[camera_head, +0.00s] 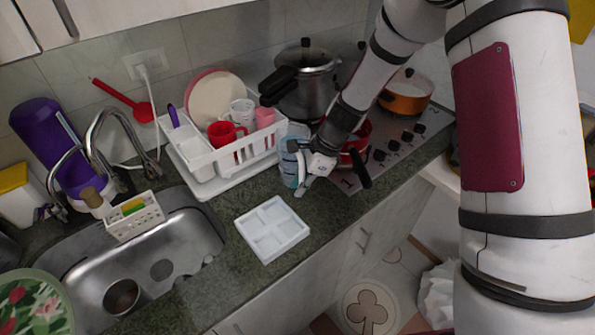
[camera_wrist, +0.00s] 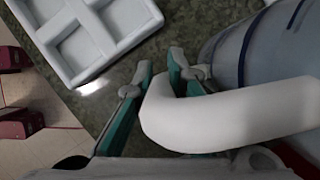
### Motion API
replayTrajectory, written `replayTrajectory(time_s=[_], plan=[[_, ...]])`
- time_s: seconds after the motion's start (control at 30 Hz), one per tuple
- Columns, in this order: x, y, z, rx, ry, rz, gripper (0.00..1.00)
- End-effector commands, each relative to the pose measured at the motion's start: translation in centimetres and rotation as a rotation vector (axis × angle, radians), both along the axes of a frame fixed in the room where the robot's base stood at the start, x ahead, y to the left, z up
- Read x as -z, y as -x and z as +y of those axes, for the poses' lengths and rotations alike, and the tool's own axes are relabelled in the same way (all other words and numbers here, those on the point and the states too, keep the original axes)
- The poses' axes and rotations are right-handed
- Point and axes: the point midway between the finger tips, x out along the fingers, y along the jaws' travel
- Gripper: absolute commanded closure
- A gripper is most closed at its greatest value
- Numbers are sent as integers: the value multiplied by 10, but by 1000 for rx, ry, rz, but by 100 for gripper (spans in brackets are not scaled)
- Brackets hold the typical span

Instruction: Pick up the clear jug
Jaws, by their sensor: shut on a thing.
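The clear jug (camera_head: 291,172) stands on the dark green counter, between the dish rack and the stove, with a bluish see-through body. In the wrist view its body (camera_wrist: 255,45) fills the upper right, and its white curved handle (camera_wrist: 235,115) crosses the lower right. My gripper (camera_head: 307,176) is at the jug's right side, covering part of it. In the wrist view my gripper's fingers (camera_wrist: 160,85) are at the jug's handle and shut on it. The part of the handle between the fingers is partly hidden.
A white compartment tray (camera_head: 273,228) lies on the counter in front of the jug. The white dish rack (camera_head: 208,158) with cups is close on the left. A red pot (camera_head: 356,143) stands on the stove close to the right. The sink (camera_head: 150,262) is further left.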

Motion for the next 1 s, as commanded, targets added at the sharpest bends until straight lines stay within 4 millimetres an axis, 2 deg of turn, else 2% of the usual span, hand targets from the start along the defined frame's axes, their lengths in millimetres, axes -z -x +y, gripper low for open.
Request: replayTrajectory(time_s=[0.37,0.8,1.0], plan=[[-9,-1,0,-1,0,-4,100],[-37,-1,0,0,0,-4,100],[-38,15,-9,1,0,-2,100]])
